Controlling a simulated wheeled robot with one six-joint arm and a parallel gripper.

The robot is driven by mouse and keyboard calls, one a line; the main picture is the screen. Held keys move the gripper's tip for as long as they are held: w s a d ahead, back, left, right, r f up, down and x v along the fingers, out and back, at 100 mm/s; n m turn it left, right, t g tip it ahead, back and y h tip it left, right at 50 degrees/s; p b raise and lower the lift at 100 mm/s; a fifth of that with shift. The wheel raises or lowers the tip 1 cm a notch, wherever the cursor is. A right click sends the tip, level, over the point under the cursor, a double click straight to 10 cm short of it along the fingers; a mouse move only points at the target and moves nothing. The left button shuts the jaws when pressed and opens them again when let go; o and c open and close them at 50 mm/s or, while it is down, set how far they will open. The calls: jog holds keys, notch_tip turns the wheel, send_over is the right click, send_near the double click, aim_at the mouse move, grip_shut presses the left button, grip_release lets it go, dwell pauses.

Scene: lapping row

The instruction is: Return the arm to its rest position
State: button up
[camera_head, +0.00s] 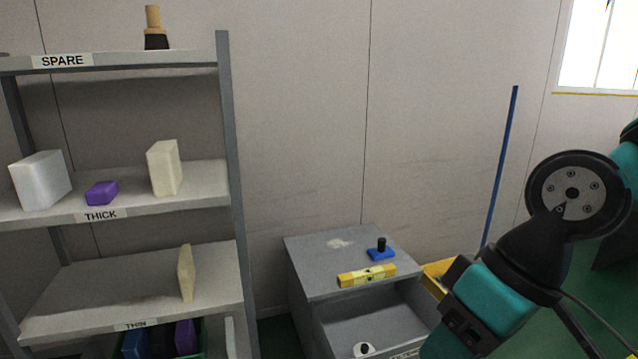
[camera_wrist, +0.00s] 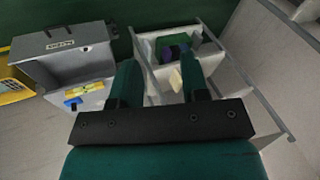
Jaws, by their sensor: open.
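My arm shows at the right of the head view, its teal and black wrist (camera_head: 490,300) hanging in front of the grey cabinet's right side. The fingertips are not clear in that view. In the wrist view my gripper (camera_wrist: 161,72) has its two teal fingers apart, with a clear gap between them. No object is held between them. The grey shelf rack and a pale block (camera_wrist: 175,79) appear beyond the gap, apart from the fingers.
A shelf rack (camera_head: 226,130) at left holds a white block (camera_head: 40,180), a purple block (camera_head: 101,193) and cream blocks (camera_head: 165,168). The grey cabinet (camera_head: 310,275) has an open drawer (camera_head: 370,325); a yellow level (camera_head: 367,275) and blue-based item (camera_head: 381,252) lie on top.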

jog(key=s+d+h, duration=0.1)
jog(key=s+d, duration=0.1)
jog(key=s, duration=0.3)
notch_tip(320, 180, up, 18)
jog(key=p, duration=1.8)
jog(key=shift+w+a+r, duration=0.25)
jog(key=shift+w, duration=0.1)
